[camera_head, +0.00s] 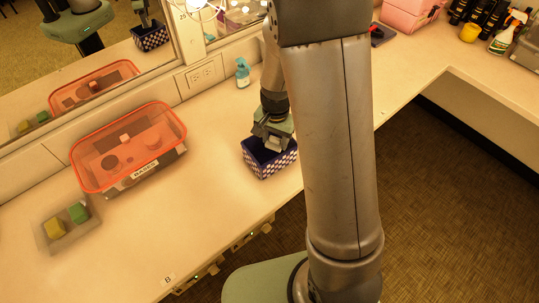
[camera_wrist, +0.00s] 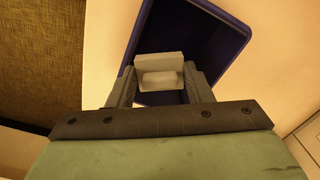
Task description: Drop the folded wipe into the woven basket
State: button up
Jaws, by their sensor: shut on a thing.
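The woven basket (camera_head: 267,168) is dark blue with a white check and stands on the counter near its front edge. Its dark blue inside and rim also show in the wrist view (camera_wrist: 232,32). My gripper (camera_head: 270,143) points down over the basket's opening. In the wrist view my gripper (camera_wrist: 160,80) is shut on the folded wipe (camera_wrist: 160,65), a small white block between the two fingers. The wipe is over the basket's opening; how far below the rim it is, I cannot tell. In the head view the wipe is hard to tell from the fingers.
An orange see-through box (camera_head: 128,147) with a label stands left of the basket. A shallow tray (camera_head: 67,236) with a yellow and a green block lies further left. A small teal bottle (camera_head: 243,73) stands behind the basket by the mirror (camera_head: 90,40). Counter between box and basket is clear.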

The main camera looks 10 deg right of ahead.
jog(key=o, duration=1.1)
notch_tip(320, 180, up, 17)
jog(key=b, duration=0.1)
jog(key=shift+r, duration=0.2)
jog(key=shift+s, duration=0.1)
jog(key=s+f+n, duration=0.1)
jog(key=s+n, duration=0.3)
jog(key=s, duration=0.6)
jog(key=s+f+n, duration=0.2)
jog(key=s+n, duration=0.2)
jog(key=s, duration=0.6)
jog(key=shift+f+t, duration=0.25)
jog(key=shift+t, duration=0.05)
